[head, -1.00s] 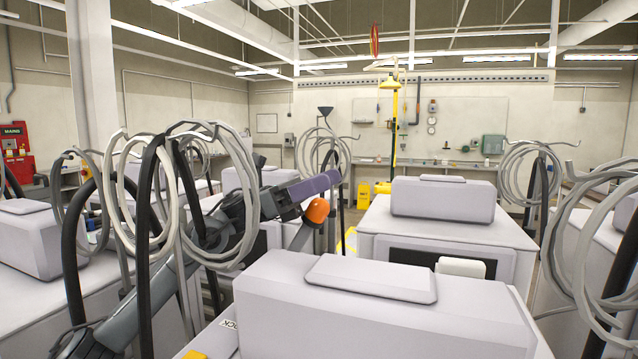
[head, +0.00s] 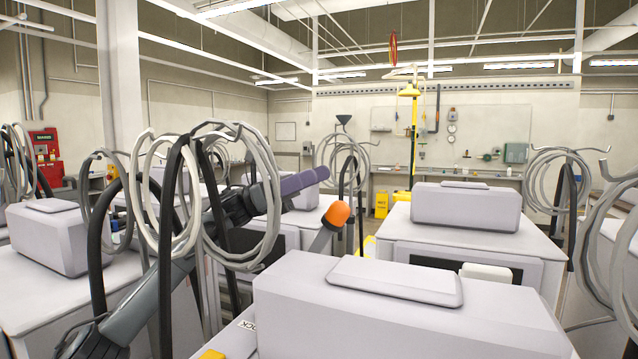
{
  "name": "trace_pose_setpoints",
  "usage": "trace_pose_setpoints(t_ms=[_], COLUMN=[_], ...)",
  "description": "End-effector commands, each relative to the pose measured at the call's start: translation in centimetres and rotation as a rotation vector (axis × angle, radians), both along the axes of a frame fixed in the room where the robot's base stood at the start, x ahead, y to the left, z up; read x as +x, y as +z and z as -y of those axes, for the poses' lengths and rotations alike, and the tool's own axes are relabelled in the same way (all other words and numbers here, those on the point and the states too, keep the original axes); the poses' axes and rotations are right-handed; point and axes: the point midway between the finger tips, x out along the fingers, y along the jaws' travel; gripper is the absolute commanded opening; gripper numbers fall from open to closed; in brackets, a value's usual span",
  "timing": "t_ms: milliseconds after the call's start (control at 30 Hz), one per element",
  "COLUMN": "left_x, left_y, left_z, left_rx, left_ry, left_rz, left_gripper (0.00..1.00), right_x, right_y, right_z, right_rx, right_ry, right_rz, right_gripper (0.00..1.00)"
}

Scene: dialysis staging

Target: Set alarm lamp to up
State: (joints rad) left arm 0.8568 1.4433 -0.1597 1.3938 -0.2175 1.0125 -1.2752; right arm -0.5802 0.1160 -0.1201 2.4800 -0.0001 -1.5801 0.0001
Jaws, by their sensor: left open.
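The alarm lamp (head: 337,213) has an orange dome on a short grey stalk. It leans up and to the right behind the nearest pale machine, tilted rather than upright; its base is hidden. My left gripper (head: 312,180), with purple fingers, reaches in from the left just above and left of the lamp. A small gap shows between them in the picture; the depth between them is hard to judge. The fingers overlap in this view, and the gripper is open and looks empty. Hanging tubes partly cover my left arm. My right gripper is out of view.
The nearest machine's pale housing (head: 400,305) fills the lower front. Looped grey tubes (head: 240,200) hang in front of my left arm. Another machine (head: 467,206) with a white box-shaped top stands behind right. A yellow floor sign (head: 381,204) stands farther back.

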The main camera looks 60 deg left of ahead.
Motion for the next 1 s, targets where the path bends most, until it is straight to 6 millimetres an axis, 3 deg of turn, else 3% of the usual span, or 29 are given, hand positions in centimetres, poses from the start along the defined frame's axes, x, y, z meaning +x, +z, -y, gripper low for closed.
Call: trace_pose_setpoints(t_ms=[700, 1000], left_x=[-2.7, -3.3], left_y=[0.6, 0.8], left_z=[-4.2, -5.0], left_rx=[0.0, 0.0], left_ry=[0.001, 0.0], left_rz=[0.0, 0.0], left_gripper=[0.53, 0.53], right_x=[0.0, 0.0], right_y=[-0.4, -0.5], right_z=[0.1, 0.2], right_rx=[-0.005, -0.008], right_ry=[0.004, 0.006], right_rz=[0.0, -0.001], right_gripper=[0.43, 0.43])
